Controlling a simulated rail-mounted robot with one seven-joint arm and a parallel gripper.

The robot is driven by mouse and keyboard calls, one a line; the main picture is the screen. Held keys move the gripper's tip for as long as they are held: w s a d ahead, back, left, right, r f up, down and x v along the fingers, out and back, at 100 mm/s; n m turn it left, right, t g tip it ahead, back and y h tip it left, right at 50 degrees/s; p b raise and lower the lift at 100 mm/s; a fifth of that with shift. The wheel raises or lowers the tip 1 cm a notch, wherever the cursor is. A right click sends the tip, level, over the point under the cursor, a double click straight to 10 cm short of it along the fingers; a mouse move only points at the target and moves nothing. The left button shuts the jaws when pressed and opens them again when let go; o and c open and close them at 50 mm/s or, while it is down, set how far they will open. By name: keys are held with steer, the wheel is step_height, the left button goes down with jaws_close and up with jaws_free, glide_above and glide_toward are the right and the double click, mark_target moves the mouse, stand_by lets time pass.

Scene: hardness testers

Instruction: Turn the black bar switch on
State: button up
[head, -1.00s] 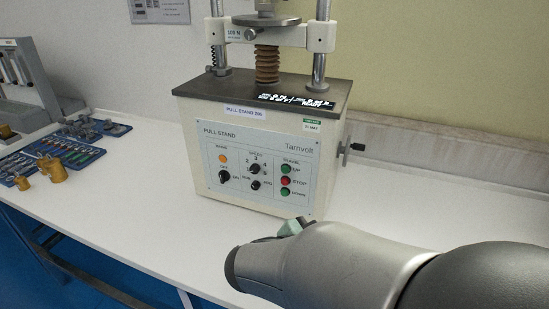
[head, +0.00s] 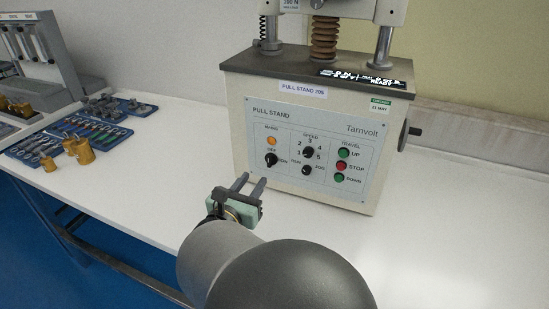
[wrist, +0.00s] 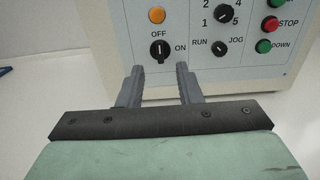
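The black bar switch (head: 271,159) is at the lower left of the pull stand's front panel (head: 372,136), below an orange lamp (head: 271,141). In the wrist view the bar switch (wrist: 160,50) stands upright, its light mark toward OFF above; ON is printed to its right. My gripper (head: 252,180) is in front of the panel, low and slightly left of the switch in the head view. In the wrist view my gripper (wrist: 159,69) has its two fingers apart with nothing between them. The switch shows just beyond the fingertips, in line with the gap, not touched.
Right of the switch are a RUN/JOG knob (head: 307,170), a speed knob (head: 308,152) and the UP (head: 344,153), STOP (head: 342,165) and DOWN (head: 339,178) buttons. Blue trays (head: 98,133) and brass weights (head: 79,152) lie left. The white bench in front is mostly clear.

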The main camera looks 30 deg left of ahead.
mark_target(268, 159)
steer(key=w, duration=0.3)
steer(key=w+a, duration=0.1)
steer(key=w, duration=0.4)
steer(key=shift+w+a, duration=0.3)
steer(key=shift+a, duration=0.1)
jaws_close()
